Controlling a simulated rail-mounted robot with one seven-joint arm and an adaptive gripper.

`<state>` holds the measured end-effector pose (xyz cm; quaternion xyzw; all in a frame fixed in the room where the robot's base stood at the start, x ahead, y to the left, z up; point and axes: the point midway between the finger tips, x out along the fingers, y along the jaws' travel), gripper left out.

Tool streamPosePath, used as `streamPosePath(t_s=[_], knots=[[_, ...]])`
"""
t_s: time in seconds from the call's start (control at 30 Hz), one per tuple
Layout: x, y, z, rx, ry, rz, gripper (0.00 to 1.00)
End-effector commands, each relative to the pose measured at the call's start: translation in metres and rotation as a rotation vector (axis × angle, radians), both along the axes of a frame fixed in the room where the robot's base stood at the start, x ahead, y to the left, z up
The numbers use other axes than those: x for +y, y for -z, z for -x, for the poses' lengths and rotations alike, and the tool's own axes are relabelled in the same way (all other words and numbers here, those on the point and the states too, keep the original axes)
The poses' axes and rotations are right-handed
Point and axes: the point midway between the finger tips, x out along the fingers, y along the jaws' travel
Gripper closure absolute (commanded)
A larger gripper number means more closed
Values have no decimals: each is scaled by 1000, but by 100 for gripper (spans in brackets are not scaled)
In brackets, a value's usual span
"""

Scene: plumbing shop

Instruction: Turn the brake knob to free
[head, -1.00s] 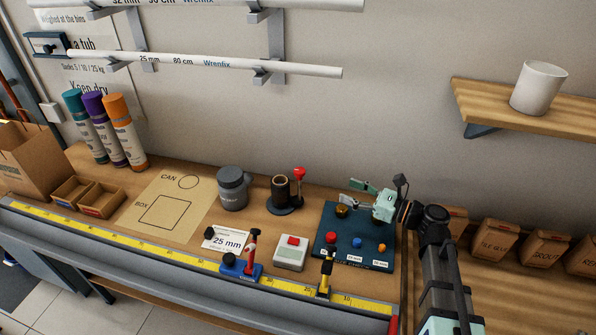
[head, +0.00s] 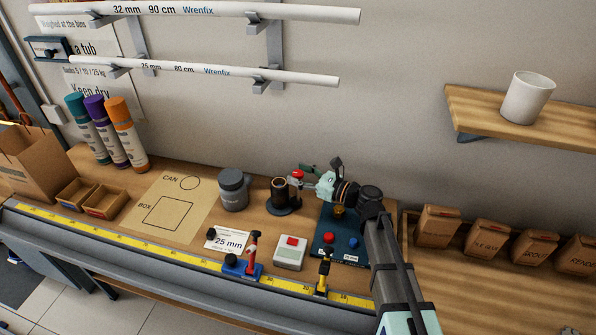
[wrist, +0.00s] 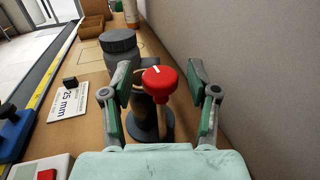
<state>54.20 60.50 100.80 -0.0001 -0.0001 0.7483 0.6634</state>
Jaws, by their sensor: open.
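A red round knob (wrist: 160,82) with a white line on its top stands on a post beside a dark cylinder (head: 279,191) with a tan ring, on a round dark base. I see no clear contact between fingers and knob. No label for the knob's settings is legible. In the head view my gripper (head: 305,186) is over the bench, just right of the cylinder.
A grey lidded can (head: 233,190) stands left of the cylinder. A blue panel with buttons (head: 325,250) lies under my arm. A grey box with a red button (head: 290,253) and a red-handled clamp (head: 250,257) are in front. The wall is close behind.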

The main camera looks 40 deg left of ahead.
Motion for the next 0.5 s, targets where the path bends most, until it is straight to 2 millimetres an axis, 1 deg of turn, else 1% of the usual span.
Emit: streamPosePath(t_s=[0.1, 0.4, 0.43, 0.47, 0.5], knots=[[6, 0, 0, 0, 0, 0, 40], [7, 0, 1, 0, 0, 0, 40], [7, 0, 1, 0, 0, 0, 47], [7, 0, 1, 0, 0, 0, 58], [7, 0, 1, 0, 0, 0, 72]])
